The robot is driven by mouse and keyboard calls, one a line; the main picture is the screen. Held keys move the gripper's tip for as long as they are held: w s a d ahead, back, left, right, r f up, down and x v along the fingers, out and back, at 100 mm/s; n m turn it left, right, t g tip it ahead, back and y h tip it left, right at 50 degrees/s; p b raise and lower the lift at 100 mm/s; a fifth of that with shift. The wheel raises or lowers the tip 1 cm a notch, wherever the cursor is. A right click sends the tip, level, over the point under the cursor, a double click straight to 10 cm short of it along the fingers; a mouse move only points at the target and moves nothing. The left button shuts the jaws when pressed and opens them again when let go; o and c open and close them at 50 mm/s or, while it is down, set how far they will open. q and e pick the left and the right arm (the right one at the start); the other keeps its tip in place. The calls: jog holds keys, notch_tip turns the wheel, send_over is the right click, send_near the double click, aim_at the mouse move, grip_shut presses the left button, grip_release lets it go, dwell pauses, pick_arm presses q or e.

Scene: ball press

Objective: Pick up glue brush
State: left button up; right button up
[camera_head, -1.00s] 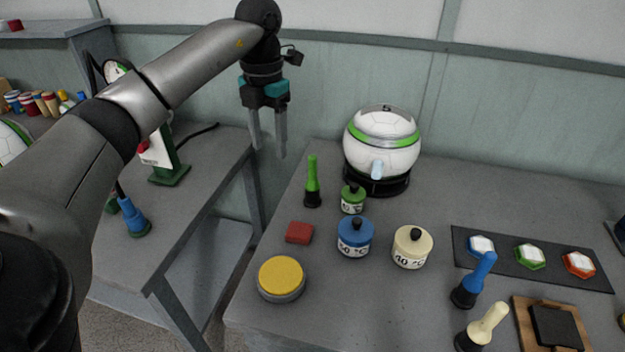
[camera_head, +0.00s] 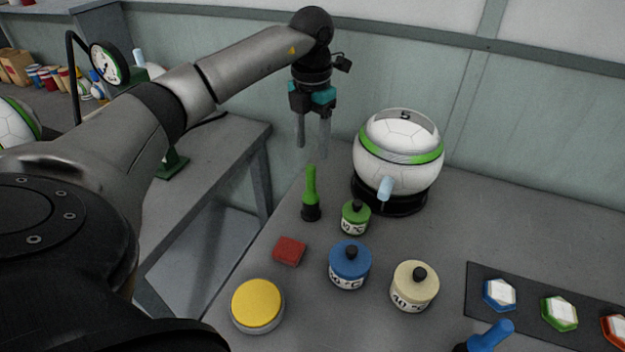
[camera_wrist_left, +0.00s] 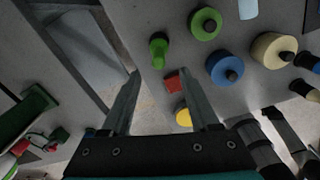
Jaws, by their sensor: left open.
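A green-handled brush (camera_head: 311,191) stands upright in its black base on the table, left of the green pot; it also shows in the left wrist view (camera_wrist_left: 158,50). A blue-handled brush (camera_head: 490,336) is at the bottom right, partly cut off by the frame. My left gripper (camera_head: 312,150) is open and empty, pointing down behind and above the green-handled brush, apart from it. In the left wrist view its fingers (camera_wrist_left: 153,76) have nothing between them, and the green brush lies beyond the tips. My right gripper is not in view.
A green pot (camera_head: 354,217), blue pot (camera_head: 348,269) and cream pot (camera_head: 413,290) stand near the brush. A red block (camera_head: 289,251) and yellow-topped round tin (camera_head: 257,304) lie in front. A large ball-like device (camera_head: 399,150) stands right of the gripper. A gap separates the left table.

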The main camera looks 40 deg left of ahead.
aim_at(311, 166)
pick_arm(q)
notch_tip(311, 166, down, 10)
jog(key=shift+a+r+b, duration=0.1)
jog(key=shift+r+b, duration=0.1)
jog(key=shift+b, duration=0.5)
jog(key=shift+r, duration=0.1)
grip_shut()
